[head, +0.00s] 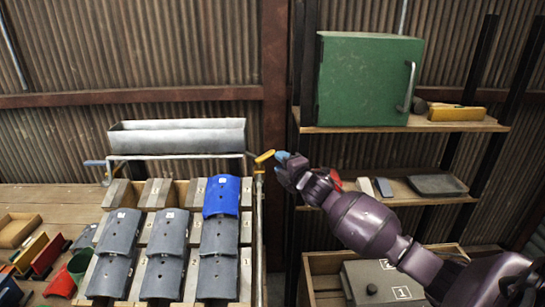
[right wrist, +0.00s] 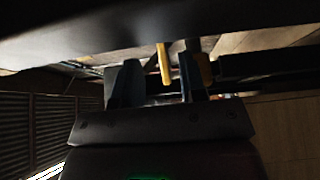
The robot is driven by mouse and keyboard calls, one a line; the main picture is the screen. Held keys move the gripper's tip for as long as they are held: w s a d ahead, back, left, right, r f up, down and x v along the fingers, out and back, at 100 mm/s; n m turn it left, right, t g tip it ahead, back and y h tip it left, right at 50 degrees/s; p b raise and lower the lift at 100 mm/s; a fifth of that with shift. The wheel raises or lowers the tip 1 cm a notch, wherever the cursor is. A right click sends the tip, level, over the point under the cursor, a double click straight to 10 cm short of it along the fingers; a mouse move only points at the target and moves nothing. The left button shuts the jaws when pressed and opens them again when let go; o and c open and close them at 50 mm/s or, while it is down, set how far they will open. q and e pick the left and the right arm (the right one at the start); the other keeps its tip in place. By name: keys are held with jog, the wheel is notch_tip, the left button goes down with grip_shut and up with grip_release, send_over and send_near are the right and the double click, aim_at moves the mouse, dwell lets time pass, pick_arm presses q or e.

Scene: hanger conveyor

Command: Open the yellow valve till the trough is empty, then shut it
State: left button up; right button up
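The trough (head: 180,140) is a long grey metal channel on a rail above the tiled rack. Its contents cannot be made out. The yellow valve (head: 264,156) has a short yellow lever at the trough's right end, on top of an upright pipe (head: 259,200). My right gripper (head: 281,157) is just right of the lever. In the right wrist view its two blue-grey fingers (right wrist: 158,85) stand apart, with a yellow bar (right wrist: 164,63) showing in the gap, apparently the lever. I see no contact with either finger. My left gripper is not in view.
A blue lever (head: 95,163) is at the trough's left end. Grey tiles (head: 164,236) and one blue tile (head: 221,196) lie on the rack below. A shelf (head: 400,127) with a green cabinet (head: 368,80) stands to the right, behind my right arm.

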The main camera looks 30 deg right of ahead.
aim_at(271, 155)
jog(key=shift+w+d, duration=0.1)
jog(key=shift+w, duration=2.5)
jog(key=shift+c, duration=0.4)
grip_shut()
